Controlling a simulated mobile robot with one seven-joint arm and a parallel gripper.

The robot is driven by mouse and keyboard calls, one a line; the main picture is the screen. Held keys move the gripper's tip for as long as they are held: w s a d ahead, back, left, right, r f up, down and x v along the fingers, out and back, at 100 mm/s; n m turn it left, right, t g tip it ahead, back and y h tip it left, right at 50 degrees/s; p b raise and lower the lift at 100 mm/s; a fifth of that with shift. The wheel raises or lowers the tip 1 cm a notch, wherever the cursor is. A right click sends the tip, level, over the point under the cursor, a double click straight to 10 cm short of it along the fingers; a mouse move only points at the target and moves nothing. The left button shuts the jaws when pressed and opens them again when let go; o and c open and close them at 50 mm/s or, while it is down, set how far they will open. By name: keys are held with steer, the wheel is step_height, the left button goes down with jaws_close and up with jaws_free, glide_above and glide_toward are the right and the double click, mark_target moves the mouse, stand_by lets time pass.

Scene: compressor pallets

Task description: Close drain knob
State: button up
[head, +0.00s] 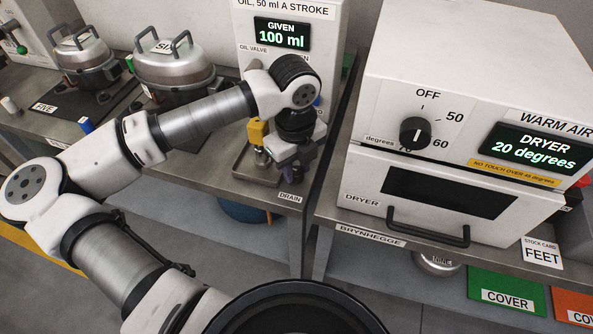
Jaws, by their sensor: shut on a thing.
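My gripper (290,168) points down just above the front edge of the steel bench, close behind the DRAIN label (290,197). It is shut on a small, dark purplish thing at its fingertips, by its place the drain knob. The gripper covers most of this knob, so its turn position cannot be told. The drip tray (243,172) lies just left of the gripper, under the white oil dispenser (262,25), whose display reads GIVEN 100 ml. A yellow part (257,132) stands over the tray, close to the gripper's left side.
A white dryer (450,120) with a dial and a 20 degrees display stands at the right. Two steel pots, one at left (83,58) and one nearer (173,72), stand on dark mats. A blue container (238,211) sits below the bench under the drain area.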

steer(key=m+b, duration=0.1)
steer(key=b, duration=0.1)
steer(key=m+b, duration=0.2)
steer(key=b, duration=0.1)
steer(key=shift+f, duration=0.35)
steer(key=m+b, duration=0.5)
steer(key=shift+r, duration=0.15)
steer(key=m+b, duration=0.2)
steer(key=m, duration=0.2)
steer(key=shift+r+b, duration=0.1)
steer(key=shift+b, duration=0.2)
steer(key=shift+w+r+m+b, duration=0.1)
steer(key=shift+m+b, duration=0.6)
steer(key=shift+m, duration=1.4)
steer(key=o, duration=1)
steer(key=shift+c, duration=0.2)
steer(key=shift+r, duration=0.1)
